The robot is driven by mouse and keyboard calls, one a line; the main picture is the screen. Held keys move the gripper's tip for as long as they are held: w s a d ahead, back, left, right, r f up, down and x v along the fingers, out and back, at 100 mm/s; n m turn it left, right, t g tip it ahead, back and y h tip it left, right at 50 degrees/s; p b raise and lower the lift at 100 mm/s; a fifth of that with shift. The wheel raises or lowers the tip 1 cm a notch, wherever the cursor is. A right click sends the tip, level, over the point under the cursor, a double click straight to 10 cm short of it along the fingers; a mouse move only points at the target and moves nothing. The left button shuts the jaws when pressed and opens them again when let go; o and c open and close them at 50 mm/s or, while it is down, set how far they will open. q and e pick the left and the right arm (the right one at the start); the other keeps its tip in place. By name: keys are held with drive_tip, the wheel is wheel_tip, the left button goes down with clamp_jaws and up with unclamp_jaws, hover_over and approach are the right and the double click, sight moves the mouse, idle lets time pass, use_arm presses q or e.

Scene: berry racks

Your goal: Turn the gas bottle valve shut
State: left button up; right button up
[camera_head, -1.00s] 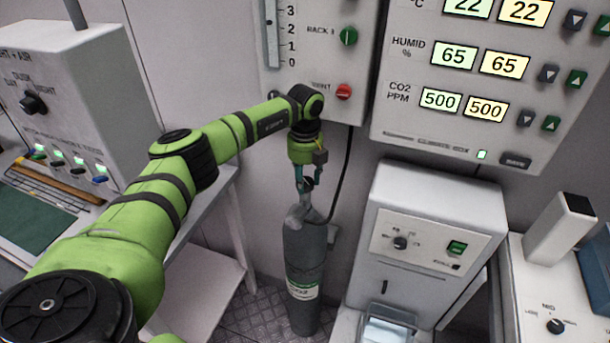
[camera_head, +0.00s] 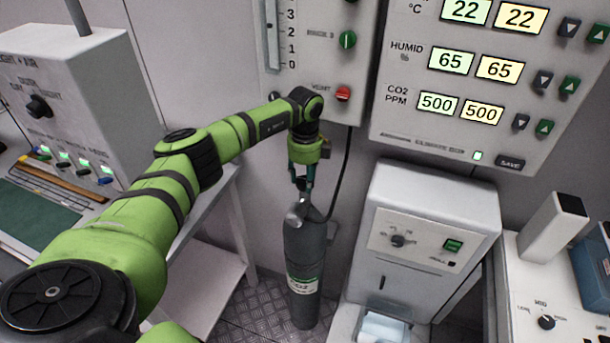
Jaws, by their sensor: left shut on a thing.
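A grey gas bottle (camera_head: 305,252) with a white and green CO2 label stands upright on the floor by the wall. Its valve (camera_head: 299,212) is at the top, small and partly covered by my gripper. My left gripper (camera_head: 303,190) points down from above, shut on the valve at the bottle's top. The fingers hide most of the valve, so how far it is turned cannot be seen. My right gripper is not in view.
A climate panel (camera_head: 400,140) with lit readouts hangs at the upper right. A white machine (camera_head: 440,205) stands close to the right of the bottle. A white table (camera_head: 205,220) is to the left.

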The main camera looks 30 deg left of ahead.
use_arm(q)
drive_tip(key=shift+s+f, duration=0.1)
idle(0.3)
drive_tip(key=o, duration=1.1)
drive_tip(key=shift+o, duration=0.2)
